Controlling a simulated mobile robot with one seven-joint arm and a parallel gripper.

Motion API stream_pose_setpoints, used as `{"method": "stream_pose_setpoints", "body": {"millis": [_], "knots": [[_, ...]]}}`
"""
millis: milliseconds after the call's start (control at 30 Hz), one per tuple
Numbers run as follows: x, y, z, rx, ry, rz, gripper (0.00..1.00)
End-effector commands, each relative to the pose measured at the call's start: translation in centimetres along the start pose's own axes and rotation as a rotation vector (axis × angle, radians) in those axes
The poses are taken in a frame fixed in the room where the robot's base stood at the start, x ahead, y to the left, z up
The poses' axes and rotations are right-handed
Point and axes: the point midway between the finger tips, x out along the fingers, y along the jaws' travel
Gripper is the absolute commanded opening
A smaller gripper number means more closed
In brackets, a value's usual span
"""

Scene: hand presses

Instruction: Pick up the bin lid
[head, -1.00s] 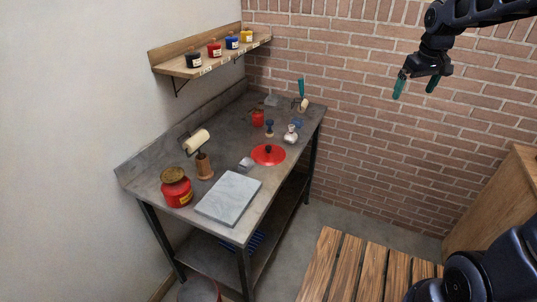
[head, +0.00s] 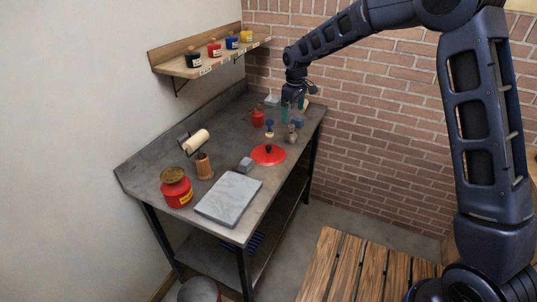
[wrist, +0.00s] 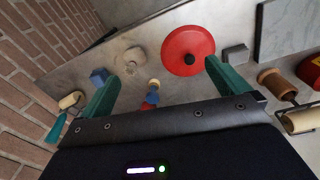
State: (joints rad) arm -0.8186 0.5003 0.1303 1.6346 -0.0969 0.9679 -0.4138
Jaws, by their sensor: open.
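The bin lid (head: 261,157), a round red disc with a black knob, lies flat on the grey bench near its right edge. It also shows at the top of the wrist view (wrist: 178,62), beyond my fingertips. My gripper (head: 293,110) hangs over the far right part of the bench, behind the lid and apart from it. Its two teal fingers (wrist: 160,72) are spread wide with nothing held between them.
Near the lid are a grey block (head: 246,164), a blue-handled tool (head: 269,127) and a pale round item (wrist: 130,60). A stone slab (head: 229,198) and red pot (head: 176,190) stand nearer. A wall shelf (head: 215,62) holds several jars.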

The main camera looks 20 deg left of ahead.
Motion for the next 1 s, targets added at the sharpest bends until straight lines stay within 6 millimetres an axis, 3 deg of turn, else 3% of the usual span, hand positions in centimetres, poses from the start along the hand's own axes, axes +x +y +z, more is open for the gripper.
{"method": "stream_pose_setpoints", "body": {"millis": [100, 333, 567, 800, 1000], "knots": [[3.4, -2.7, -3.8, -0.077, -0.015, -0.019, 1.0], [6.9, -5.9, -7.5, -0.16, -0.027, -0.036, 1.0], [8.4, -6.4, -8.0, -0.173, -0.03, -0.039, 1.0], [11.7, -6.4, -7.8, -0.173, -0.03, -0.039, 1.0], [13.2, -6.4, -7.7, -0.173, -0.029, -0.038, 1.0]]}}
